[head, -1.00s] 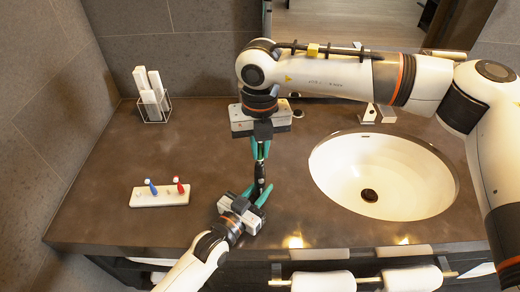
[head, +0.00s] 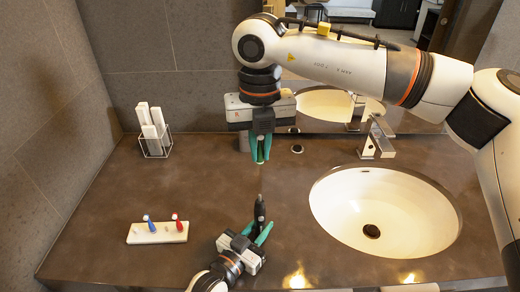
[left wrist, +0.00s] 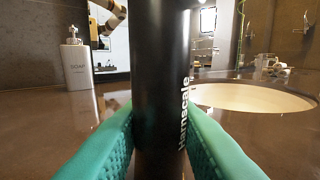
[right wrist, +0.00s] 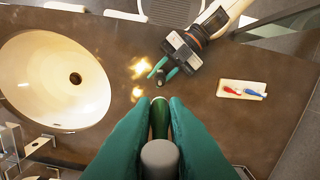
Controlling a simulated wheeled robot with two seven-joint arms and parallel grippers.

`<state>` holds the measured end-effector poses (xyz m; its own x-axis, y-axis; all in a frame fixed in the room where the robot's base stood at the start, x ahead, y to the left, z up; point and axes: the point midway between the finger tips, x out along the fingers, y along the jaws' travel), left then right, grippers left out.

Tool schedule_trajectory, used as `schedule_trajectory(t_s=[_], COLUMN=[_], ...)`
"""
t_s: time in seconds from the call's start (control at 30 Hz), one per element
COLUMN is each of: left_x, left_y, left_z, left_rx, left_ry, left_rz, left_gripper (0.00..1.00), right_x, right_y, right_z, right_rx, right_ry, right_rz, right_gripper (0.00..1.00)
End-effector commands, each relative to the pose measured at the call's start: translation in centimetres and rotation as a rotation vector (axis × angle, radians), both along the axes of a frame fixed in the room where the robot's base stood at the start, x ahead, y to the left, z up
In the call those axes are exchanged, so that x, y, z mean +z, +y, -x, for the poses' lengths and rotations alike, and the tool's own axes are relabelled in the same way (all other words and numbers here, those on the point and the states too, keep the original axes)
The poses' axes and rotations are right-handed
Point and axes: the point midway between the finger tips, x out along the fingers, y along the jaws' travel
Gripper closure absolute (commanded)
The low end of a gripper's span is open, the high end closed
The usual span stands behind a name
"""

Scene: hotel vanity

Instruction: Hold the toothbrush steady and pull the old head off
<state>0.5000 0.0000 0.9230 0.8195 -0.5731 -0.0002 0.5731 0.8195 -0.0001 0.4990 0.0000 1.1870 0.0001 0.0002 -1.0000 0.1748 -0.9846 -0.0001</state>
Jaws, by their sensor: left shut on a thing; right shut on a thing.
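The black toothbrush handle (head: 260,208) stands upright in my left gripper (head: 258,232), which is shut on it near the counter. In the left wrist view the handle (left wrist: 160,80) fills the middle, with white lettering down its side. My right gripper (head: 261,152) is above the handle, shut on the old head (head: 261,155). In the right wrist view the old head (right wrist: 160,120) shows a dark green part and a grey end between the fingers. A clear gap separates the head from the handle's tip.
A white tray (head: 143,239) on the left holds a blue head (head: 149,222) and a red head (head: 176,221). A wire holder with white items (head: 155,134) stands at the back left. The sink (head: 385,215) is on the right. A soap bottle (left wrist: 76,62) stands behind.

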Motion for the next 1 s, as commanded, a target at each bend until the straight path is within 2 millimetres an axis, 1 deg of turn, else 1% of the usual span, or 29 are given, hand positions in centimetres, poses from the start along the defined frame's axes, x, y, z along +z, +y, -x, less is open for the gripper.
schedule_trajectory(t_s=[1.0], left_x=[0.1], left_y=[0.0], left_z=[0.0], left_rx=[0.000], left_ry=[-0.001], left_rz=[0.001], left_gripper=[1.00], right_x=[3.1], right_y=[0.0], right_z=[0.0], right_rx=[0.000], right_ry=[0.000], right_rz=[0.000], right_gripper=[1.00])
